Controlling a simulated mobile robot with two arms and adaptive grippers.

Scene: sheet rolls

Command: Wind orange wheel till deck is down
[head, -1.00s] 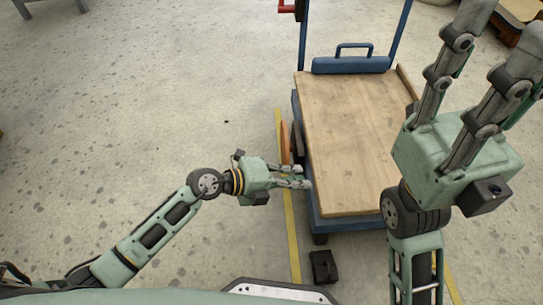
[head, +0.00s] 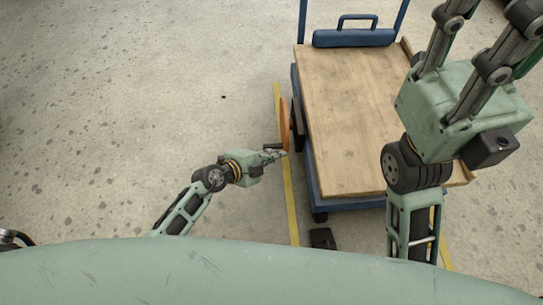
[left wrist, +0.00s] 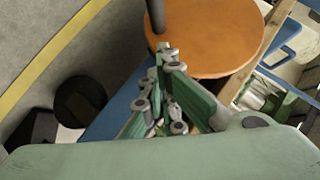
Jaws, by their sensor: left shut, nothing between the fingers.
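The orange wheel (head: 284,125) stands on edge at the left side of the blue cart, beside the wooden deck (head: 350,120). In the left wrist view the wheel (left wrist: 215,40) is a large orange disc with a dark handle (left wrist: 155,14) at its left edge. My left gripper (head: 281,153) is shut and empty at the wheel's near edge, close to the handle. Its fingertips (left wrist: 168,58) show just below the handle; I cannot tell whether they touch it. My right gripper (head: 484,35) is spread open over the deck's right side, its fingertips cut off by the frame.
The cart's blue push frame (head: 303,22) rises at the far end, and a blue handle piece (head: 353,37) lies across the deck's far edge. A yellow floor line (head: 290,200) runs along the cart's left. A black block (head: 322,238) sits on the floor near the cart. The floor to the left is clear.

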